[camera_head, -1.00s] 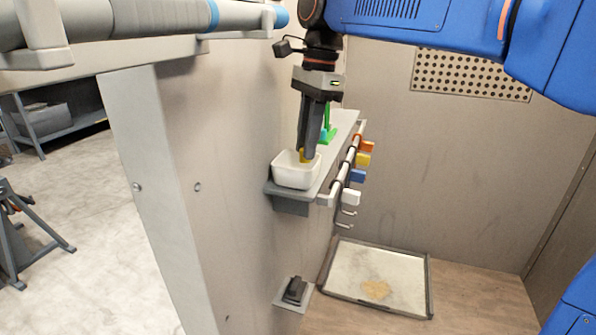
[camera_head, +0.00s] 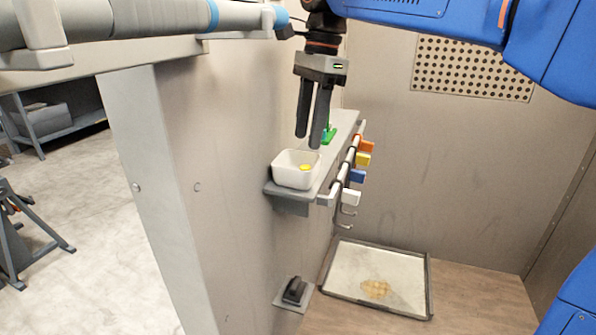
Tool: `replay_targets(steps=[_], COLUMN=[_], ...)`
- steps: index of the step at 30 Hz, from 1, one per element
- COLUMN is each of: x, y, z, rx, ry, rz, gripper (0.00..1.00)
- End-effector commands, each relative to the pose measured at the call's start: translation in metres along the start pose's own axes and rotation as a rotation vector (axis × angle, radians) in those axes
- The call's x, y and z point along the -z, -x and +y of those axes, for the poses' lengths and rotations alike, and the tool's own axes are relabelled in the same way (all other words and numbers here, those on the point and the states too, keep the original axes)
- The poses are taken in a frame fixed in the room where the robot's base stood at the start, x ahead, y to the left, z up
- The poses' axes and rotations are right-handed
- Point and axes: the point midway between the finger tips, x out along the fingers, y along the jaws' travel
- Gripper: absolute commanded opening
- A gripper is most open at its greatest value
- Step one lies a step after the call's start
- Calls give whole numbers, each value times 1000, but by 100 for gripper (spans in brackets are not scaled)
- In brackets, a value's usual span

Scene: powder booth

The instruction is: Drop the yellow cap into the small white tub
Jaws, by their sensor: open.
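The yellow cap (camera_head: 305,168) lies inside the small white tub (camera_head: 290,180), toward its right side. The tub sits upright at the near end of a grey shelf on the booth wall. My gripper (camera_head: 308,142) is open and empty, with its two dark fingers pointing down. The fingertips are above and slightly behind the tub, apart from the cap.
A green object (camera_head: 328,135) stands on the shelf (camera_head: 345,132) behind the gripper. A rail (camera_head: 342,172) with coloured tags and hooks runs along the shelf's right edge. A framed tray (camera_head: 350,272) lies on the floor below. The space right of the rail is clear.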

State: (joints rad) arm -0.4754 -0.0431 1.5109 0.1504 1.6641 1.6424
Motion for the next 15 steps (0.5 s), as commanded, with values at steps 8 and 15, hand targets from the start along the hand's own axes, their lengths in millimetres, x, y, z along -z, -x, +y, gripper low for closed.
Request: replay_targets(steps=[8, 15], x=[0, 0], y=[57, 103], z=[-1, -1], rx=[3, 3], ry=[0, 0], rz=[0, 0], gripper=[41, 41])
